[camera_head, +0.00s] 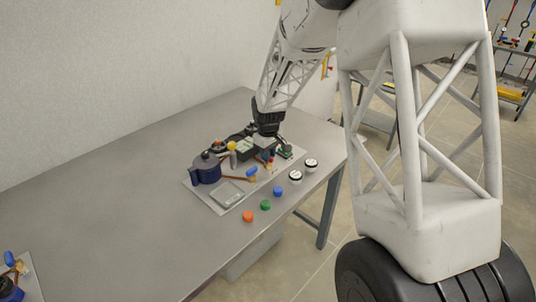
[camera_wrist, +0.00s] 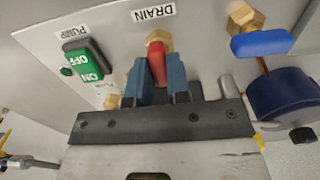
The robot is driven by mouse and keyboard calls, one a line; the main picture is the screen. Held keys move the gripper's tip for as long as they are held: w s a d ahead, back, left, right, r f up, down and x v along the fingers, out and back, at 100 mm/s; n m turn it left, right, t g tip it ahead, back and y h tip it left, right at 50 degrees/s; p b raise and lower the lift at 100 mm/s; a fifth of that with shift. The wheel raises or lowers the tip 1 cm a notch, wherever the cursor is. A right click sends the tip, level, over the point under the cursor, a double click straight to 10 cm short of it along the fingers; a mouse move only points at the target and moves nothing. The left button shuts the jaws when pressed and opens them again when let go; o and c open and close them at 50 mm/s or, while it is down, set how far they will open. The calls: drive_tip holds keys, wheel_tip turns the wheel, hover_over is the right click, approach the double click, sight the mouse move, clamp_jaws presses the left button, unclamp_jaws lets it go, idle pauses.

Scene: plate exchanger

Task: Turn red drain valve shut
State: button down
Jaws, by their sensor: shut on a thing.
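The red drain valve handle (camera_wrist: 157,66) shows in the wrist view just under the brass fitting (camera_wrist: 159,38) and the DRAIN label (camera_wrist: 153,12). My gripper (camera_wrist: 160,80) is shut on the red handle, with a blue finger on each side of it. The handle points from the fitting toward my gripper. In the head view my gripper (camera_head: 268,138) is low over the right part of the panel plate (camera_head: 225,197), and a small bit of red shows below it. The lower part of the handle is hidden between the fingers.
A green ON/OFF pump switch (camera_wrist: 86,59) is left of the fingers. A blue-handled valve (camera_wrist: 262,43) and a dark blue tank (camera_wrist: 285,93) stand to the right. Several coloured caps, including an orange one (camera_head: 248,215), lie along the table (camera_head: 130,215) front. The table's left is mostly clear.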

drive_tip(key=m, duration=1.3)
drive_tip(key=shift+m, duration=2.4)
drive_tip(key=c, duration=1.1)
unclamp_jaws()
